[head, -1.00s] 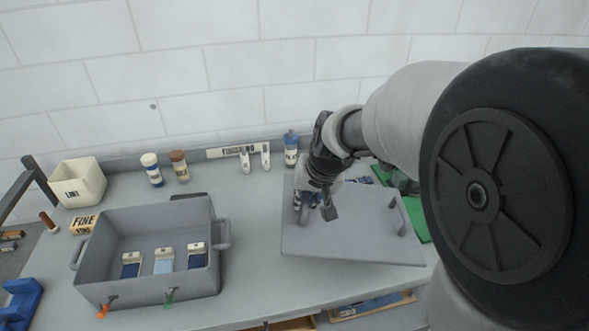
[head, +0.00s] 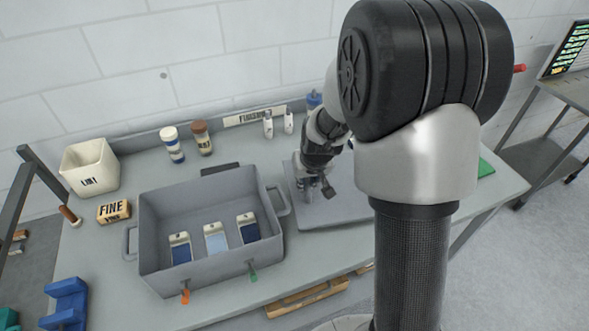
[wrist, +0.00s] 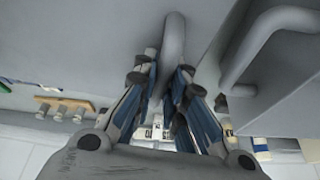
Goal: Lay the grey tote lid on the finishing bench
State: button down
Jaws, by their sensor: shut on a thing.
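The grey tote lid (head: 346,207) is a flat panel at the right of the grey tote, low over the bench top. I cannot tell whether it touches the bench. My gripper (head: 317,190) is shut on the lid's left loop handle. The wrist view shows this handle (wrist: 174,45) between my blue-padded fingers (wrist: 170,100). The finishing bench (head: 225,305) is a long grey table against the wall. My arm hides the lid's right part and its other handle in the head view.
The open grey tote (head: 160,235) with several tagged pieces inside stands close to the lid's left edge. Its side handle (wrist: 262,48) is near my fingers. Bottles (head: 202,138), a white bin (head: 90,168) and a FINE block (head: 114,211) stand further left. A blue-capped bottle (head: 314,99) is behind.

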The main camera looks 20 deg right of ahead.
aim_at(305, 194)
jog(key=shift+w+a+f, duration=0.1)
jog(key=shift+f, duration=0.15)
jog(key=shift+d+f+b, duration=0.25)
jog(key=shift+f+b, duration=0.2)
jog(key=shift+f, duration=0.1)
notch_tip(305, 194, down, 5)
jog(key=b, duration=0.4)
jog(key=shift+r, duration=0.1)
jog(key=c, duration=1.6)
grip_release()
jog(key=shift+a, duration=0.1)
jog(key=shift+o, duration=0.2)
